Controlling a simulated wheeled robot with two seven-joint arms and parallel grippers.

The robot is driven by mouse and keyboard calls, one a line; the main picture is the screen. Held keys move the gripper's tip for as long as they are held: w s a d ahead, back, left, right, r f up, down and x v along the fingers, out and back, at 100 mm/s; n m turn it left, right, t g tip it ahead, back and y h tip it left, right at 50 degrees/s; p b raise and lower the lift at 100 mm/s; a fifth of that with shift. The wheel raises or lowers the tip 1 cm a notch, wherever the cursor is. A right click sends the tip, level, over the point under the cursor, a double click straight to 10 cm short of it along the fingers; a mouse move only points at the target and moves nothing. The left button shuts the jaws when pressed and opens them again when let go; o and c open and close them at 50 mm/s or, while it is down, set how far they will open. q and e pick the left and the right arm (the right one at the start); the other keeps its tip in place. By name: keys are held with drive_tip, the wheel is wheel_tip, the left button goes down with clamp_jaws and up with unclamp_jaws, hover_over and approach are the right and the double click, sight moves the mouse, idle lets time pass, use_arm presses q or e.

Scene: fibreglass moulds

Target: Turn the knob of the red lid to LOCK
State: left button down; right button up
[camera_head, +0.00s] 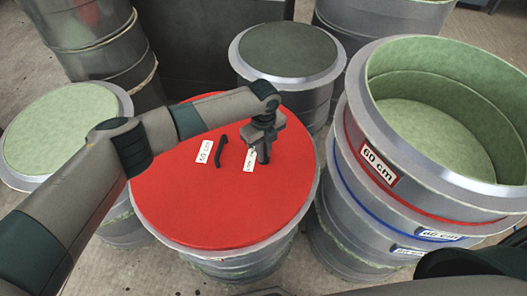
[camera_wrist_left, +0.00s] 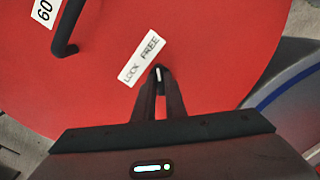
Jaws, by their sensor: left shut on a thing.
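The red lid (camera_head: 180,205) covers a round grey mould and also fills most of the left wrist view (camera_wrist_left: 215,60). My left gripper (camera_head: 262,158) points down onto the right part of the lid. In the left wrist view its fingers (camera_wrist_left: 158,88) are shut on the small black knob (camera_wrist_left: 158,72), which they largely hide. A white mark on the knob points up in that view, roughly toward the FREE end of the LOCK FREE label (camera_wrist_left: 142,58). The label is partly visible in the head view (camera_head: 250,160), left of the gripper. My right gripper is not in view.
A black handle (camera_head: 221,151) and a 60 cm label (camera_head: 205,151) are on the lid, left of the gripper. An open green-lined mould (camera_head: 362,150) stands close on the right. Other moulds stand behind (camera_head: 237,62) and at left (camera_head: 122,98). Concrete floor shows in front.

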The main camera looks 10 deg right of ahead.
use_arm(q)
drive_tip(key=n+p, duration=0.1)
drive_tip(key=n, duration=0.1)
drive_tip(key=shift+r+n, duration=0.1)
drive_tip(key=shift+n, duration=0.2)
drive_tip(key=n+p, duration=0.2)
drive_tip(key=n, duration=0.3)
drive_tip(key=n+p, duration=0.2)
drive_tip(key=n, duration=0.1)
drive_tip(key=n+p, duration=0.1)
drive_tip(key=n, duration=0.1)
drive_tip(key=shift+d+r+n, duration=0.1)
drive_tip(key=shift+n, duration=0.3)
drive_tip(key=shift+n+p, duration=0.8)
drive_tip(key=shift+n, duration=0.3)
drive_tip(key=shift+n+p, duration=0.3)
drive_tip(key=shift+n, duration=0.3)
